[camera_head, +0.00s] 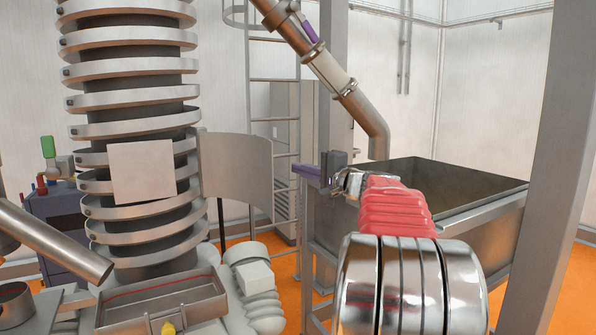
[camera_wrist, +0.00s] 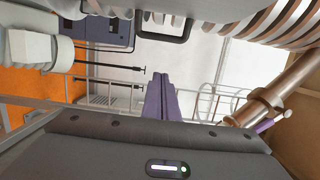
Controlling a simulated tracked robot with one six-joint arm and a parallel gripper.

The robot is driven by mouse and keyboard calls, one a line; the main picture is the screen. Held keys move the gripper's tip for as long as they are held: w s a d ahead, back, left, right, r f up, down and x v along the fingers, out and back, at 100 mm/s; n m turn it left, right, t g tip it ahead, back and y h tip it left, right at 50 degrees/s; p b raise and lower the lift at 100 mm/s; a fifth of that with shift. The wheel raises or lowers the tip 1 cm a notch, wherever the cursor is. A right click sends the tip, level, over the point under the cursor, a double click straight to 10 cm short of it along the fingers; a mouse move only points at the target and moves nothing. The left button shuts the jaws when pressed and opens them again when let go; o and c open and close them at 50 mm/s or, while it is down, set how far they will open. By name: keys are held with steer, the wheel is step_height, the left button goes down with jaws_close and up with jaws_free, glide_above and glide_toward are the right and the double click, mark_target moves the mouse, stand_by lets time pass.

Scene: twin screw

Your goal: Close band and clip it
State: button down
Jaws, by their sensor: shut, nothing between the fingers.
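The band is a curved metal sheet (camera_head: 238,168) standing out open from the right side of the tall ringed column (camera_head: 140,60), in the head view. A flat pale square plate (camera_head: 141,172) covers part of the column's front. I cannot make out a clip for certain. My gripper (camera_head: 296,168) has purple fingers that point left, just right of the band's free edge in the picture; a small gap shows between them. In the wrist view my gripper's fingers (camera_wrist: 160,76) are together and empty. The band is not clearly seen there.
A large open metal hopper (camera_head: 470,195) and a grey upright post (camera_head: 556,150) stand at the right. A slanted pipe (camera_head: 350,95) comes down behind my arm. A ladder (camera_head: 273,90) is behind the gripper. A metal tray (camera_head: 160,300) lies below the column.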

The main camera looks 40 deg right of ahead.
mark_target(247, 170)
steer(key=w+a, duration=0.3)
steer(key=w, duration=0.4)
steer(key=shift+w, duration=0.2)
stand_by(0.5)
steer(key=shift+a, duration=0.1)
steer(key=shift+s, duration=0.1)
stand_by(0.3)
